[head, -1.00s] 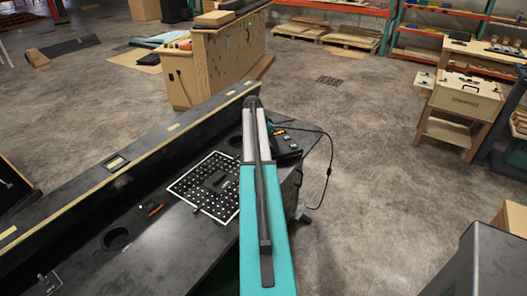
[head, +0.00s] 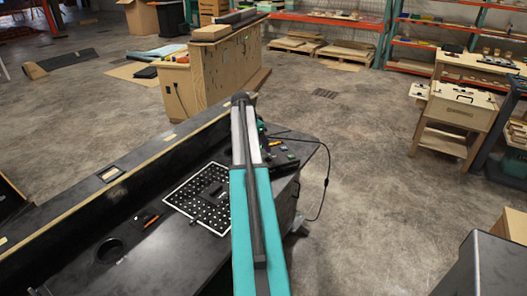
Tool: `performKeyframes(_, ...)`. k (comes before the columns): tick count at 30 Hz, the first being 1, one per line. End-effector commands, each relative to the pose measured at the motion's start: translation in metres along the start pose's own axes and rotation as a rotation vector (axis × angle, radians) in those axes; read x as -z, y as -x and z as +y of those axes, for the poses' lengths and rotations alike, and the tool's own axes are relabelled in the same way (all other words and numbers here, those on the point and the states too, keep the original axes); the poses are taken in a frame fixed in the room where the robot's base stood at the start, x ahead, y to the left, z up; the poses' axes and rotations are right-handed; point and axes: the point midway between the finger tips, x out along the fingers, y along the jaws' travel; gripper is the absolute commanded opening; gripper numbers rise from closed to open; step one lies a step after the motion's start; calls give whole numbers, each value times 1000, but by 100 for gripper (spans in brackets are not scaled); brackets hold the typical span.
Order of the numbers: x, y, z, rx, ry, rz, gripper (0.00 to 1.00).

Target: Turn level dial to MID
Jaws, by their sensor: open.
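The console (head: 285,161) is a small dark box on the right part of the black workbench (head: 170,262). Small yellow and green marks show on its top, and a black cable runs from it over the bench's right edge. My teal and grey arm covers its left part. The level dial and its setting cannot be made out. A bit of my wrist shows just right of the arm's far end, beside the console. My gripper is hidden behind the arm, so its fingers and their distance from the dial cannot be seen.
A black perforated plate with a white border (head: 193,207) lies left of my arm. An orange-and-black tool (head: 147,219) and a round hole (head: 109,250) are further left. A raised ledge (head: 150,150) runs along the bench's back. Open floor (head: 365,170) lies to the right.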

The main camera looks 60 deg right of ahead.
Motion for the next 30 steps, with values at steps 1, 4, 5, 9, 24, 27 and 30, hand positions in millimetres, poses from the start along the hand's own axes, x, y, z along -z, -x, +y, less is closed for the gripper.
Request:
performKeyframes(1,0,7,0,2,0,2,48)
performKeyframes(4,-1,21,-1,2,1,2,48)
performKeyframes(5,-1,25,-1,2,1,2,48)
performKeyframes(9,-2,44,-1,3,2,3,48)
performKeyframes(24,-2,68,-2,3,3,3,48)
performKeyframes(27,-2,68,-2,3,3,3,48)
performKeyframes(30,-2,68,-2,3,3,3,48)
